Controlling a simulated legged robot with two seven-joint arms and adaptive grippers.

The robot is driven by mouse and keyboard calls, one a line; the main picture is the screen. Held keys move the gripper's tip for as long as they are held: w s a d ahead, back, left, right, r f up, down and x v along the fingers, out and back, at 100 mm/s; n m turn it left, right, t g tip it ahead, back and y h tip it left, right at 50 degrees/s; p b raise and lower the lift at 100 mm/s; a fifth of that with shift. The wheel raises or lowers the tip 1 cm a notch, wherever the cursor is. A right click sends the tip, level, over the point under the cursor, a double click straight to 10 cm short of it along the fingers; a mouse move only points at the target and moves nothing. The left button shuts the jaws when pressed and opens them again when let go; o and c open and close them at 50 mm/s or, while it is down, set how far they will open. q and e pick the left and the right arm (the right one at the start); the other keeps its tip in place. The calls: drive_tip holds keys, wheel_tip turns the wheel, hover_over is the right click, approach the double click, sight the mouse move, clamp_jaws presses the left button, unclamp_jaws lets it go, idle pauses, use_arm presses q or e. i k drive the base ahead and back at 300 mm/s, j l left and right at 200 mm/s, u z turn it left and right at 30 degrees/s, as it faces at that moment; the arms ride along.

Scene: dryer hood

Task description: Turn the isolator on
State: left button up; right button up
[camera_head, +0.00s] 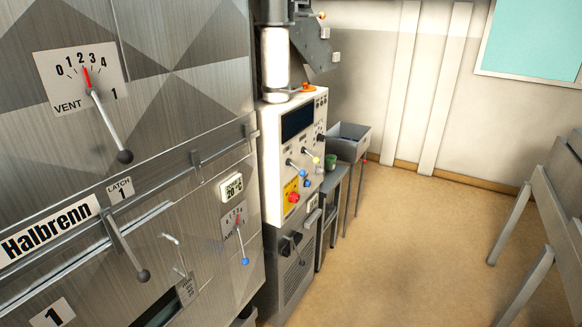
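Neither of my grippers is in view. A white control panel (275,165) stands in the middle, beyond the large metal dryer cabinet (190,110). It has a dark screen (297,121), small levers with blue and yellow knobs, and a red knob (293,197) on a yellow plate. Below it, a grey lower cabinet (291,288) carries dark rotary handles (290,244). No readable label marks the isolator, so I cannot tell which of these controls it is or its setting.
The cabinet front carries a vent lever (110,128), a latch lever (129,249) and a blue-tipped lever (242,247). A grey sink (350,142) stands behind the panel. Metal frames (548,205) stand at the right. The tan floor (420,240) between is clear.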

sight(293, 198)
drive_tip(key=i+l, duration=0.4)
drive_tip(key=i+l+u, duration=0.1)
drive_tip(key=i+l, duration=0.25)
drive_tip(key=l, duration=0.2)
drive_tip(key=i+l+u, duration=0.1)
drive_tip(key=i+l, duration=0.25)
drive_tip(key=l, duration=0.2)
